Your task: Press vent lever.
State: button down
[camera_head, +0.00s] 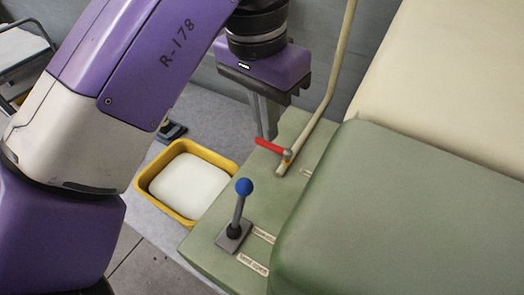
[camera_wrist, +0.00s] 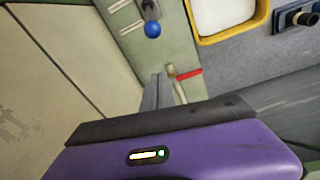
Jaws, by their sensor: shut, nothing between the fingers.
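A lever with a blue knob (camera_head: 243,187) stands on a grey base plate on the green machine ledge (camera_head: 205,243). Its grey shaft leans slightly. Its blue knob (camera_wrist: 152,28) also shows near the top of the wrist view. A small red handle (camera_head: 271,146) sits on the pale pipe farther back; the red handle (camera_wrist: 189,72) is right of my fingers in the wrist view. Which of the two is the vent lever I cannot tell, as the labels are too small to read. My gripper (camera_head: 267,134) is shut and empty, pointing down near the red handle, apart from the blue knob.
A yellow bin (camera_head: 146,190) with a white inside stands on the floor left of the ledge. A pale pipe (camera_head: 335,75) rises beside my gripper. The rounded green machine body (camera_head: 400,215) bounds the ledge on the right. A dark blue object (camera_head: 172,131) lies behind the bin.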

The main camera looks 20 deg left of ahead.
aim_at(239, 208)
jog(key=s+f+p, duration=0.2)
jog(key=s+f, duration=0.1)
jog(key=f, duration=0.5)
jog(key=shift+a+f, duration=0.3)
dwell(0.3)
